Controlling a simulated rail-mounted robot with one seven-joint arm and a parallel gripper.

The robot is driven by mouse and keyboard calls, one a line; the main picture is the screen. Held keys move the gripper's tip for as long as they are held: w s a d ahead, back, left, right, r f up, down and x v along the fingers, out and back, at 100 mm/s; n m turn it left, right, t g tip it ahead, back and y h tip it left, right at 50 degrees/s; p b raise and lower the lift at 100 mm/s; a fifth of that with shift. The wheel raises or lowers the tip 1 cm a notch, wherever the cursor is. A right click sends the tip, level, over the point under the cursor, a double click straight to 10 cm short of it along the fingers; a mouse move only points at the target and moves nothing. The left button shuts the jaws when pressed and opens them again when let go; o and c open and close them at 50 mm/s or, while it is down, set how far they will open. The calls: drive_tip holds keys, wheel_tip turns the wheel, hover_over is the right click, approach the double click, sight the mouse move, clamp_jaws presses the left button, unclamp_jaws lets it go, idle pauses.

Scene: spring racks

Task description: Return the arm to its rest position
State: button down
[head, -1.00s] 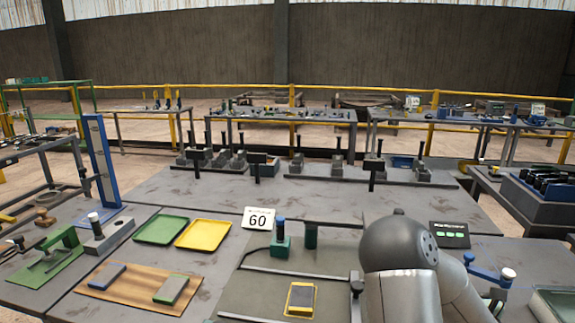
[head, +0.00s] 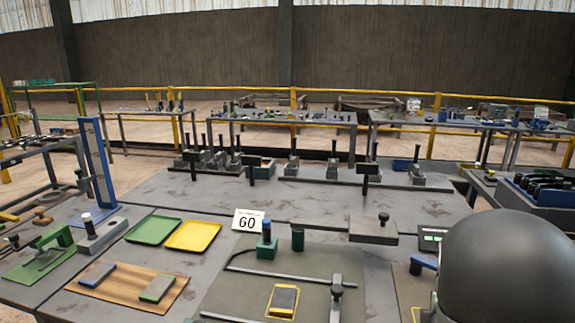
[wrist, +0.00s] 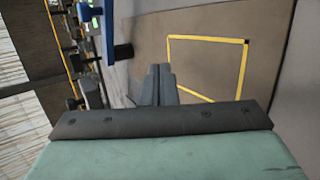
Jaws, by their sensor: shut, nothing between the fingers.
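In the wrist view my gripper (wrist: 158,85) is shut, its two grey fingers together with nothing between them. Behind the fingers is a tan board with a yellow outlined rectangle (wrist: 205,68), which looks empty. The fingers appear apart from the board. In the head view the fingers are hidden. Only a dark rounded part of my arm shows at the lower right, covering part of the bench there.
A dark block in a yellow outline (head: 283,300) lies on the front mat. A tall blue post (head: 97,165) stands at left. Bench space behind the trays is clear.

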drive_tip(key=s+a+m+g, duration=0.1)
drive_tip(key=a+m, duration=0.1)
drive_tip(key=a, duration=0.1)
drive_tip(key=s+a+m+g+y, duration=0.1)
drive_tip(key=s+a+m, duration=0.1)
drive_tip(key=a, duration=0.1)
drive_tip(key=s+a+r+m+g+y, duration=0.1)
drive_tip(key=s+a+m, duration=0.1)
drive_tip(key=a, duration=0.1)
drive_tip(key=shift+s+a, duration=0.2)
drive_tip(key=shift+s, duration=0.05)
drive_tip(key=s+a+m, duration=0.1)
drive_tip(key=s+a+g+y, duration=0.1)
drive_tip(key=s+a, duration=0.1)
drive_tip(key=s+a+r+m+g, duration=0.1)
drive_tip(key=shift+s+a+m+y+p, duration=0.15)
drive_tip(key=shift+a+m+y+p, duration=0.15)
drive_tip(key=s+a+r+m+g, duration=0.1)
drive_tip(key=s+a+m+g, duration=0.1)
drive_tip(key=s+a, duration=0.2)
drive_tip(key=s+a+r+m+g+y, duration=0.1)
drive_tip(key=s+a+r+m+g, duration=0.1)
drive_tip(key=s, duration=0.7)
drive_tip(key=shift+s+a+m+g, duration=0.3)
drive_tip(key=shift+a+m, duration=0.5)
drive_tip(key=shift+a, duration=0.4)
